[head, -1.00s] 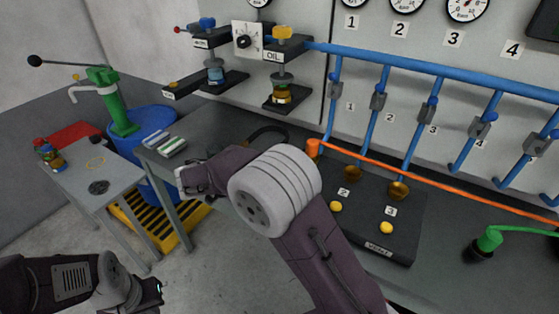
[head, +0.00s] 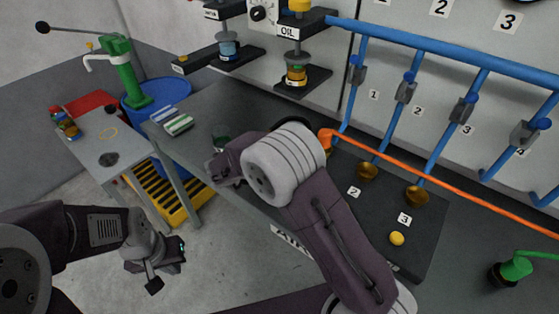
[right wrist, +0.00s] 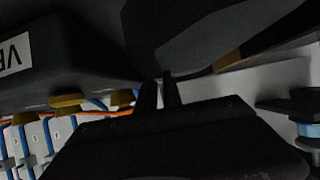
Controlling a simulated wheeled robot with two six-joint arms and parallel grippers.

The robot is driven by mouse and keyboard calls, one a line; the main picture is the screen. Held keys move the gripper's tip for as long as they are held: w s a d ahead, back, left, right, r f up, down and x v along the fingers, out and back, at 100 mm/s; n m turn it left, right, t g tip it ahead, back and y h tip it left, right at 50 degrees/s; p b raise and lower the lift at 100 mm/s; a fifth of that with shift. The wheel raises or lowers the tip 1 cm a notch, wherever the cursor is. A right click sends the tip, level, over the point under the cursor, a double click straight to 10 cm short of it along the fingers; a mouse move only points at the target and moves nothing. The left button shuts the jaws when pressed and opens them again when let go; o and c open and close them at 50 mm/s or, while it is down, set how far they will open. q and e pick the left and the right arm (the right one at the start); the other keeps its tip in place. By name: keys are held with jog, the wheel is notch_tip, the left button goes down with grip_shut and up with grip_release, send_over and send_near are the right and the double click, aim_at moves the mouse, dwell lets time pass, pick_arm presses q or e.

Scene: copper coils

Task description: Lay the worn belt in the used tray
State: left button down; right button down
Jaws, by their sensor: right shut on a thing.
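My right gripper (head: 222,168) is over the left part of the dark bench, partly hidden by my own arm. In the right wrist view its fingers (right wrist: 162,92) are close together, shut on a dark thing too dim to identify. A black belt-like loop (head: 293,122) shows on the bench behind my right arm, mostly hidden. I cannot tell whether it is the worn belt. My left gripper (head: 166,266) hangs open and empty over the floor at lower left. No tray marked as used can be read; a red flat tray (head: 92,103) lies on the side table.
The side table (head: 128,150) holds a tan ring, a dark disc and small jars. A blue barrel (head: 160,92) and green pump (head: 128,85) stand behind it. White and green blocks (head: 178,124) lie on the bench's left end. Blue pipes (head: 398,95) and an orange hose (head: 440,177) cross the right.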

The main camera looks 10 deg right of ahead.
jog(key=shift+f, duration=0.9)
jog(key=shift+w+f, duration=0.1)
jog(key=shift+f, duration=0.3)
jog(key=shift+f+b, duration=0.15)
jog(key=shift+b, duration=0.25)
jog(key=c, duration=1.5)
grip_release()
